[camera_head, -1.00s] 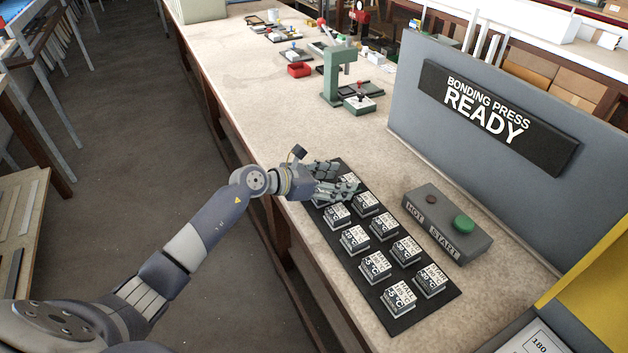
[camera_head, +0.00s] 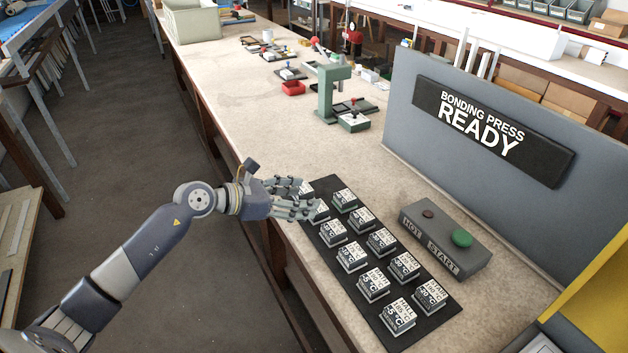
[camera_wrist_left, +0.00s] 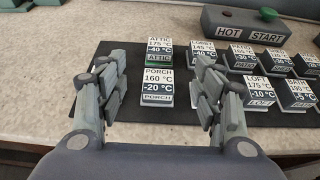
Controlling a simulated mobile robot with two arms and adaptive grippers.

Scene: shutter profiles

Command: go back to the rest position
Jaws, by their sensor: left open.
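My left gripper (camera_head: 312,197) is open and empty in the head view, at the far left corner of the black mat (camera_head: 428,325). In the left wrist view its fingers (camera_wrist_left: 160,80) stand apart on either side of a block labelled PORCH (camera_wrist_left: 157,88), without visibly holding it. A block labelled ATTIC (camera_wrist_left: 159,50) with a green base stands just behind it. My right gripper is not in view.
Several labelled blocks (camera_head: 397,312) stand in two rows on the mat. A grey box (camera_head: 440,240) with HOT and START buttons is beside it. The BONDING PRESS READY panel (camera_head: 490,130) rises at right. A green press (camera_head: 328,92) stands further back; bench between is mostly clear.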

